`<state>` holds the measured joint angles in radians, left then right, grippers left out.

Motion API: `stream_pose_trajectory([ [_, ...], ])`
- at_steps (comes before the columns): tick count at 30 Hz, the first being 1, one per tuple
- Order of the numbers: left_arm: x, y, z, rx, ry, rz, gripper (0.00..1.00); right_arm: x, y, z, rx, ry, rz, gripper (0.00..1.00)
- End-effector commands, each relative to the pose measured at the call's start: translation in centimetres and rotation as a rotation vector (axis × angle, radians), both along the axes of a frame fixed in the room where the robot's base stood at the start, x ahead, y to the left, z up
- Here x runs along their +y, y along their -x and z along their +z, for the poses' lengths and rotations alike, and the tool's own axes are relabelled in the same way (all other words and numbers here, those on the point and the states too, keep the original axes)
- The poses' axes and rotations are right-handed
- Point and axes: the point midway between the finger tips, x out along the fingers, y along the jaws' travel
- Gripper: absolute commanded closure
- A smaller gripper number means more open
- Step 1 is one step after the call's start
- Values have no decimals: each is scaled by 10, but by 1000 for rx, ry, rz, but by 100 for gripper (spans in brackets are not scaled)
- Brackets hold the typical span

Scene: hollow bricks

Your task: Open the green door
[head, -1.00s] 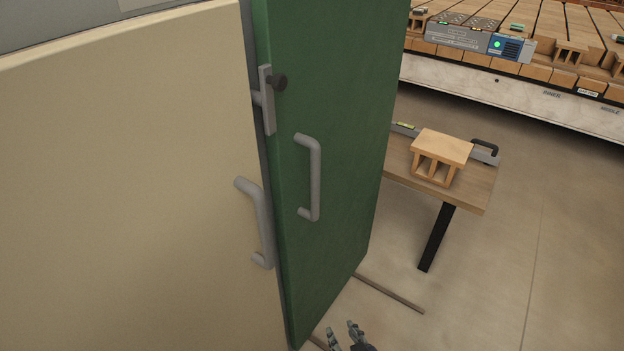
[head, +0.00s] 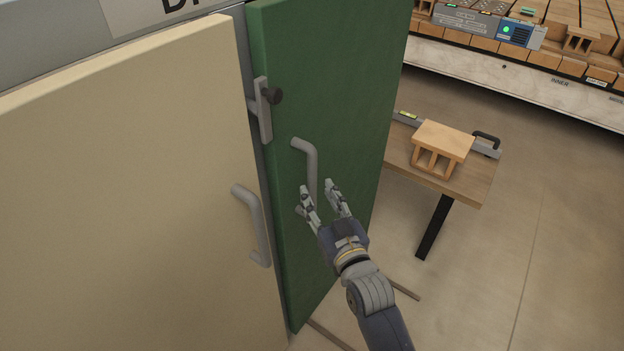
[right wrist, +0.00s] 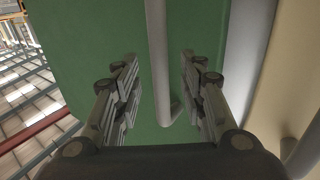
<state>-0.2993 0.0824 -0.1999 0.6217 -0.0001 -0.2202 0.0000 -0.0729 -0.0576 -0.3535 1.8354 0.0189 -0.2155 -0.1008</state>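My right gripper (head: 320,187) is open in front of the handle's lower part. In the right wrist view, the handle (right wrist: 158,60) runs between the open fingers (right wrist: 160,95), with clear gaps on both sides. My left gripper is not in view.
A wooden table (head: 455,185) with a hollow brick (head: 440,148) and a level stands to the right. A brick conveyor (head: 530,60) lies behind. Open floor is at the lower right.

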Motion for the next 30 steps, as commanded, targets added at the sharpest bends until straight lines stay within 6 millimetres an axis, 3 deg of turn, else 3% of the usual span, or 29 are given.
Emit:
stream_pose_trajectory([
  [9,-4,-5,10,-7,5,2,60,14,-38,1,-1,1,-1,62],
  [23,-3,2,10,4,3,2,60,17,-46,-1,1,0,0,62],
  [28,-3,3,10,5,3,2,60,17,-46,-1,1,0,0,100],
  [30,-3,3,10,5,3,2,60,17,-46,-1,1,0,0,100],
])
